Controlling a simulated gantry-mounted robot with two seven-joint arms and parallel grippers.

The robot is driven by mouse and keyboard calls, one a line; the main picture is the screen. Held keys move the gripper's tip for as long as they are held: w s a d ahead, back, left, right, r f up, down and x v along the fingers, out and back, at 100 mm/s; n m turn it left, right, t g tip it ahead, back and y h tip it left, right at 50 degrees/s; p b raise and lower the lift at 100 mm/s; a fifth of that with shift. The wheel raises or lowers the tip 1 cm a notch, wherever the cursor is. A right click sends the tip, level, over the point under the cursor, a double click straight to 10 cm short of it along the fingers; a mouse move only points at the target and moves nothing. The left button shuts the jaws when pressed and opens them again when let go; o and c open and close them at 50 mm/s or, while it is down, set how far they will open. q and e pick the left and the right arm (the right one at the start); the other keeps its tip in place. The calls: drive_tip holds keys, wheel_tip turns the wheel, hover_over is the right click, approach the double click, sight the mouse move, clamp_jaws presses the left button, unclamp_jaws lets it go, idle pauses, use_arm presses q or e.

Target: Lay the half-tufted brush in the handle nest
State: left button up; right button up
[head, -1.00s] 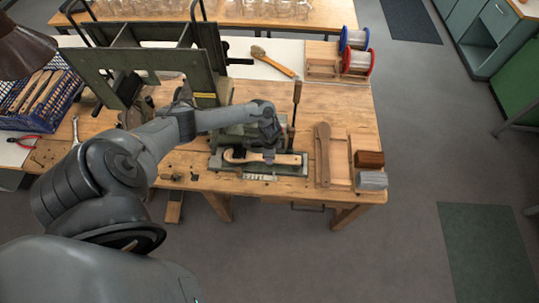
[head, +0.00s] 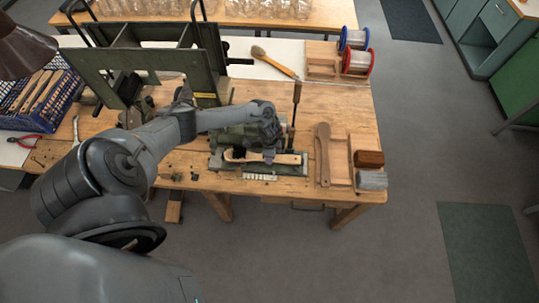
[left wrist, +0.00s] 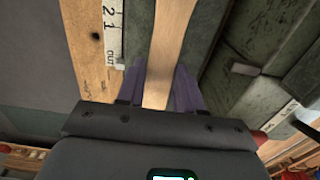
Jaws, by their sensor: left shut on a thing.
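The half-tufted brush shows as a pale wooden handle (head: 288,158) lying lengthwise along the dark green metal fixture (head: 216,163) at the front of the bench. I take this fixture for the handle nest. My left gripper (head: 268,158) is over the fixture and shut on the handle. In the left wrist view, the purple fingers (left wrist: 160,88) close on both sides of the pale handle (left wrist: 172,35), with green metal on either side. The bristles are not clear, and I cannot tell whether the handle is fully seated. My right gripper is not in view.
A white scale (left wrist: 112,30) runs beside the fixture. An upright lever (head: 295,103) stands just behind it. A brown wooden handle (head: 323,155) and two blocks (head: 369,159) lie to the right. Red and blue spools (head: 357,61) stand at the back right.

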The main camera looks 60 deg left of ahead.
use_arm(q)
drive_tip(key=shift+f, duration=0.35)
drive_tip(key=o, duration=1.6)
drive_tip(key=shift+r, duration=0.15)
drive_tip(key=shift+r+p, duration=3.35)
drive_tip(key=shift+p, duration=0.25)
drive_tip(key=shift+s, duration=0.1)
